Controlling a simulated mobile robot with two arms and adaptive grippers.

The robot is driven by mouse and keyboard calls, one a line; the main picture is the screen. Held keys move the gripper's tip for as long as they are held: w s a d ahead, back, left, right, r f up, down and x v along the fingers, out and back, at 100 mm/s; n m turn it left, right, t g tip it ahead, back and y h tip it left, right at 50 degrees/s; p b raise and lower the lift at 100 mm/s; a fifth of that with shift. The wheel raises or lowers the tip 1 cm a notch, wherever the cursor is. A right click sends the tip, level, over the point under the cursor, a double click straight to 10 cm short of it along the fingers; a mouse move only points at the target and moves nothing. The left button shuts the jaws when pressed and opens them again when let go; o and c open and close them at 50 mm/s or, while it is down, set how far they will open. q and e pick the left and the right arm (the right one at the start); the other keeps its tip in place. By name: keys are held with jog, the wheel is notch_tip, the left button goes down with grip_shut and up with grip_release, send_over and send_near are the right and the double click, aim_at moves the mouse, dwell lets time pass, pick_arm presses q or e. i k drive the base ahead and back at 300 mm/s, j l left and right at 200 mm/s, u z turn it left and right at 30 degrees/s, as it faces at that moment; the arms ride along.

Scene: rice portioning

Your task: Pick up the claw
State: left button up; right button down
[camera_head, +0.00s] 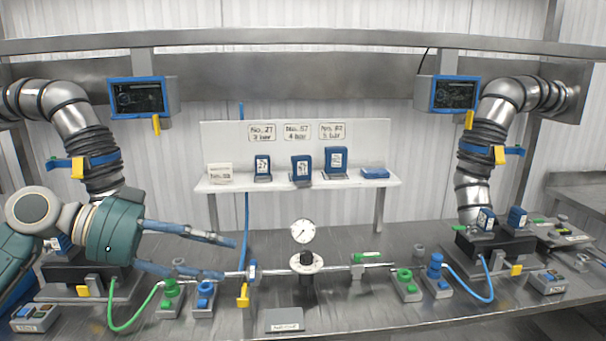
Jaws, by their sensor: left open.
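I cannot tell which thing is the claw; nothing here plainly looks like one. My left gripper (229,259) comes in from the left, low over the bench. Its two long blue-grey fingers are apart and point right, with nothing visible between them. The fingertips are close to a thin horizontal rod with a blue clamp (252,269) and a yellow tab (243,295), just right of the tips. I cannot tell whether they touch. My right gripper is not in view.
A round gauge (303,231) stands mid-bench. A white shelf (225,187) behind holds blue blocks. Green fittings (404,276) and blue fittings (435,266) with hoses stand right. Steel ducts (72,112) flank both sides. The front bench (350,312) is mostly clear beside a small plate (284,320).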

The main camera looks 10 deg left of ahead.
aim_at(301, 165)
jog(key=i, duration=1.8)
